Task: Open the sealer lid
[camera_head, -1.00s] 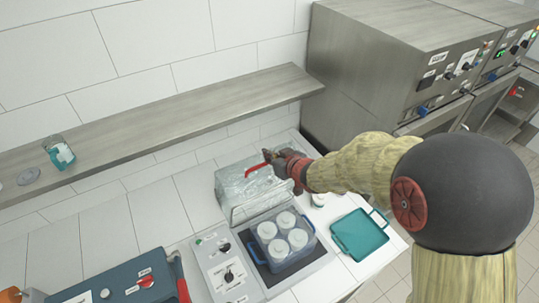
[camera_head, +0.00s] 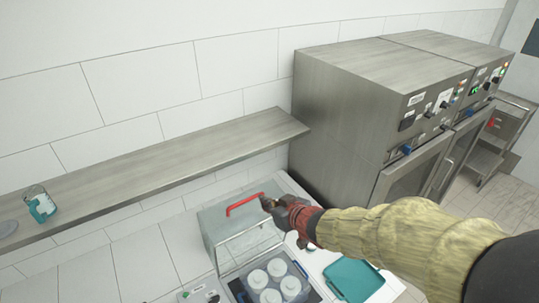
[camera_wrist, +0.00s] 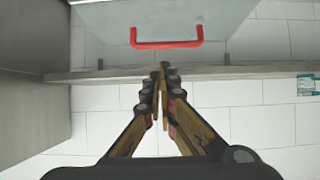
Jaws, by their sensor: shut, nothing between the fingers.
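The sealer lid (camera_head: 226,222) is a clear, greyish cover with a red handle (camera_head: 243,204). It stands raised and tipped back behind the sealer base, leaving the cups uncovered. In the wrist view, the lid (camera_wrist: 165,17) is at the top with its red handle (camera_wrist: 167,44) along its edge. My gripper (camera_head: 266,202) is beside the right end of the handle in the head view. In the wrist view, my gripper's fingertips (camera_wrist: 163,68) are together and empty, apart from the handle.
White-lidded cups (camera_head: 277,267) sit in a blue holder on the sealer. A teal tray (camera_head: 353,280) lies to the right. A wall shelf (camera_head: 150,165) with a small jar (camera_head: 40,206) runs behind. Steel ovens (camera_head: 375,105) stand at the back right.

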